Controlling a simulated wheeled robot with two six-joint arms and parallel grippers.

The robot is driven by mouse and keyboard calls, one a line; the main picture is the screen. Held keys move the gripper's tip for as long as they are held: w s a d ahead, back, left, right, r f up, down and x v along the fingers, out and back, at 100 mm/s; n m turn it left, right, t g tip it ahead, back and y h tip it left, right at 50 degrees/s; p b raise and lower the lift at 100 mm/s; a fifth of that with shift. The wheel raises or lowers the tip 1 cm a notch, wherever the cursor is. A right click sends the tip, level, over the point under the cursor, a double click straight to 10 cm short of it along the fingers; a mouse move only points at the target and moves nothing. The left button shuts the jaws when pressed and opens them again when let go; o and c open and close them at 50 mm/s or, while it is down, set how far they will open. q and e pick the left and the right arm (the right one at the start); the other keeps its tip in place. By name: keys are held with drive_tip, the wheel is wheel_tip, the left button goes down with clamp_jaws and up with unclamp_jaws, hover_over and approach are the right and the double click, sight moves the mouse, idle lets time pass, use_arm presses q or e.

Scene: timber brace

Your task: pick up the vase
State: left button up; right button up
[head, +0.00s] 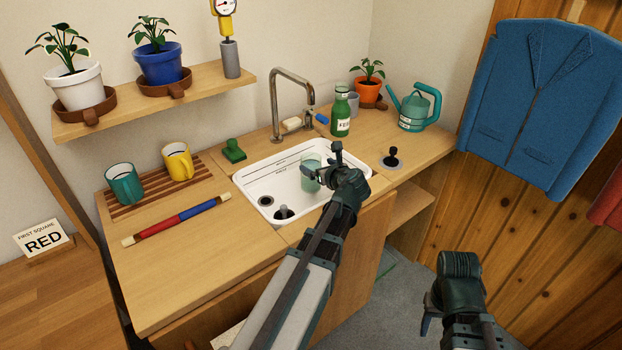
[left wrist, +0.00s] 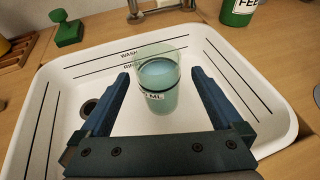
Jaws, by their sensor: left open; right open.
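The vase appears to be the clear green glass vessel (head: 309,178) standing upright in the white sink. It holds pale blue-green liquid and has a small label ending in "ML". In the left wrist view the vase (left wrist: 157,75) shows between my two fingers, with gaps on both sides. My left gripper (head: 323,165) is open over the sink, and its fingertips also show in the left wrist view (left wrist: 160,76). It hides part of the vase in the head view. My right gripper (head: 432,312) is open and empty, low over the floor at the right.
The sink (head: 262,174) has a raised rim, with a faucet (head: 274,105) behind it. A green bottle (head: 340,115), a teal watering can (head: 414,108) and a green stamp-like object (head: 233,151) stand around it. Two mugs sit on a slatted rack (head: 150,196) at left.

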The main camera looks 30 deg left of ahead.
sight(307, 159)
use_arm(q)
drive_tip(key=b+x, duration=0.1)
drive_tip(key=x, duration=0.4)
drive_tip(key=shift+a+r+b, duration=0.1)
drive_tip(key=shift+a+b, duration=0.15)
drive_tip(key=shift+b, duration=0.05)
drive_tip(key=shift+r, duration=0.1)
clamp_jaws()
